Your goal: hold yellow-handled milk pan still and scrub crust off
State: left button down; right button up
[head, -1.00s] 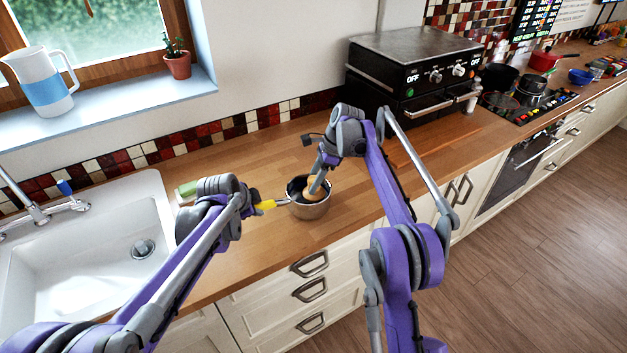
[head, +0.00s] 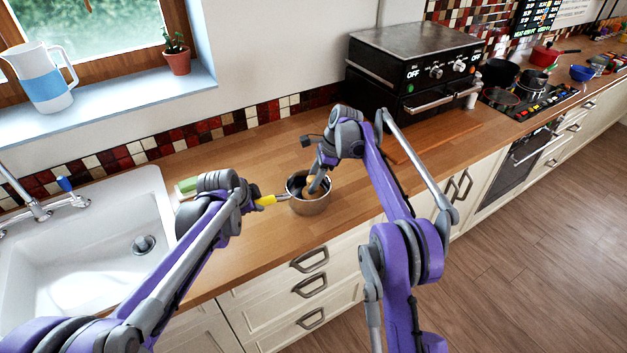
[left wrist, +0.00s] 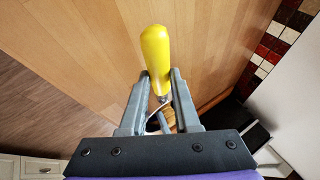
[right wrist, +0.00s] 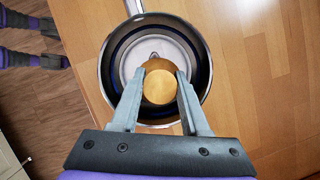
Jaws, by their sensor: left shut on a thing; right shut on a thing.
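The milk pan (head: 311,204) stands on the wooden counter, a steel pot with a yellow handle (head: 267,200) pointing left. My left gripper (head: 255,201) is shut on the yellow handle, which also fills the middle of the left wrist view (left wrist: 156,55). My right gripper (head: 315,180) is shut on a round wooden scrubber (right wrist: 159,87) and holds it down inside the pan. The right wrist view shows the pan's rim (right wrist: 203,50) around it and a pale patch on the pan's floor (right wrist: 142,55). The scrubber's underside is hidden.
A white sink (head: 100,250) is at the left, with a green-and-white item (head: 187,187) at its edge, partly behind my left arm. A black oven (head: 415,75) stands behind on the right.

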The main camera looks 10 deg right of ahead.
jog(key=shift+s+a+r, duration=0.1)
jog(key=shift+s+a, duration=0.2)
jog(key=shift+a, duration=0.4)
jog(key=shift+s+a, duration=0.3)
jog(key=shift+a, duration=0.55)
jog(key=shift+w+d+f, duration=0.15)
jog(key=shift+w+d, duration=0.05)
jog(key=shift+d, duration=0.4)
jog(key=shift+w+d+f, duration=0.15)
jog(key=shift+w+d, duration=0.1)
jog(key=shift+d, duration=0.35)
jog(key=shift+w+d+f, duration=0.15)
jog(key=shift+w+d, duration=0.05)
jog(key=shift+d, duration=0.4)
grip_shut()
jog(key=shift+r, duration=0.1)
jog(key=shift+a+r, duration=0.1)
jog(key=shift+r, duration=2.95)
jog(key=shift+r, duration=1.5)
